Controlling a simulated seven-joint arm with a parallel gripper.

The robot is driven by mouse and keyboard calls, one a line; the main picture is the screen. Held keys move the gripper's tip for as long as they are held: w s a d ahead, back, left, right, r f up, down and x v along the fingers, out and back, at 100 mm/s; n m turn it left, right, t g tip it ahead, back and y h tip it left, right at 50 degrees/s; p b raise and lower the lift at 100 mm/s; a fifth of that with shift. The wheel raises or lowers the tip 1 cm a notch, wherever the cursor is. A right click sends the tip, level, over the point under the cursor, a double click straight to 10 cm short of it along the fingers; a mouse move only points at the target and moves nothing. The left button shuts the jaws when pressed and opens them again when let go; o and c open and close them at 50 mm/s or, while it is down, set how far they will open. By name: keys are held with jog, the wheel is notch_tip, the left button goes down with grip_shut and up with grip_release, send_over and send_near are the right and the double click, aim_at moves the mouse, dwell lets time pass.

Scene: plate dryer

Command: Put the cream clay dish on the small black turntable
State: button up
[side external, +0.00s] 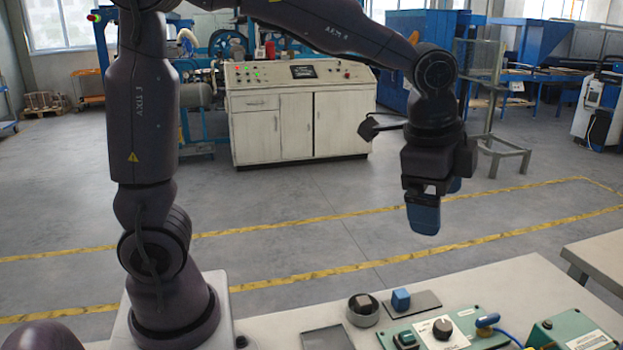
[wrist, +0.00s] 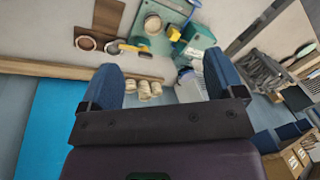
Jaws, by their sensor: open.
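My gripper (side external: 440,202) hangs open and empty, high above and behind the bench in the side view. Its two blue fingers stand wide apart in the wrist view (wrist: 160,66), with nothing between them. I cannot surely tell the cream clay dish or the small black turntable. In the wrist view, a small round rimmed piece (wrist: 87,43) with a pale rim lies at the upper left, on or beside a brown plate. My gripper touches none of these.
A green panel (side external: 462,322) with a knob stands at the bench's front right, beside a second green box (side external: 572,330). Several cream cylinders (wrist: 144,89) show in the wrist view. The bench behind is bare.

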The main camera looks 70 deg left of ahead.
jog(key=s+a+r+n+t, duration=0.1)
jog(key=s+a+n, duration=0.1)
jog(key=s+n, duration=0.3)
jog(key=s+a+r+n+t, duration=0.1)
jog(key=s+a+n, duration=0.2)
jog(key=s, duration=0.8)
jog(key=shift+a+n+t+h, duration=0.3)
jog(key=shift+n+t, duration=0.1)
jog(key=shift+n, duration=0.8)
jog(key=shift+s, duration=0.1)
jog(key=shift+c, duration=0.5)
